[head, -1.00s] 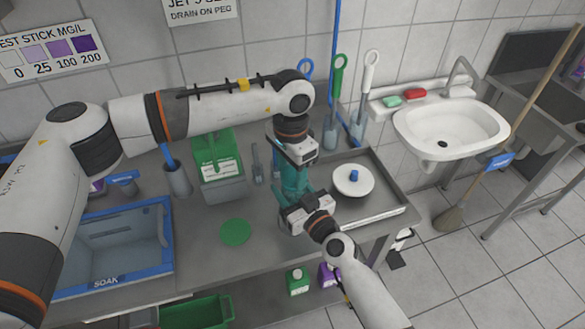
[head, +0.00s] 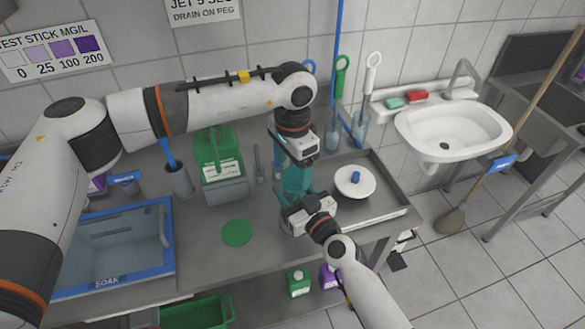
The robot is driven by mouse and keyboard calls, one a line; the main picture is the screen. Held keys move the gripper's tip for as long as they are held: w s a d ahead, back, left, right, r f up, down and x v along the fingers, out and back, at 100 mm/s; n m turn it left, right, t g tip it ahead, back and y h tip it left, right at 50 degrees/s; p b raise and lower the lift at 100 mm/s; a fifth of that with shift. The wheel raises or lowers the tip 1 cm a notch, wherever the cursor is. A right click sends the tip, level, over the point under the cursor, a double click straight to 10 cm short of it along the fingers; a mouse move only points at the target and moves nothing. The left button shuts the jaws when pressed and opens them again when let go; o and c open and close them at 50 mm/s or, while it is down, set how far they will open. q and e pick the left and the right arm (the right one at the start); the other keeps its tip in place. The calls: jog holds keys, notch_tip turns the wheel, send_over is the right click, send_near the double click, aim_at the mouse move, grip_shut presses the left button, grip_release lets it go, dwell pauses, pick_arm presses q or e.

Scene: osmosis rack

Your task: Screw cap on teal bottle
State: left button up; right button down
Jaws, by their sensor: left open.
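The teal bottle (head: 297,181) stands upright at the left edge of the grey tray, partly hidden between my two grippers. My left gripper (head: 298,162) points down from above, right over the top of the bottle; it is open. Its fingertips and the bottle's mouth overlap in the picture, so I cannot tell whether they touch. My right gripper (head: 287,201) reaches in from the lower right, low at the bottle's side. Its fingers are mostly hidden, and I cannot tell how firmly they close on the bottle. I cannot make out the cap.
A green disc (head: 237,233) lies on the bench. A green-topped container (head: 222,180) and a brush holder (head: 179,182) stand behind. The blue soak bin (head: 168,270) is at left.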

pick_arm(q)
jog(key=shift+r, duration=1.5)
jog(key=shift+c, duration=0.3)
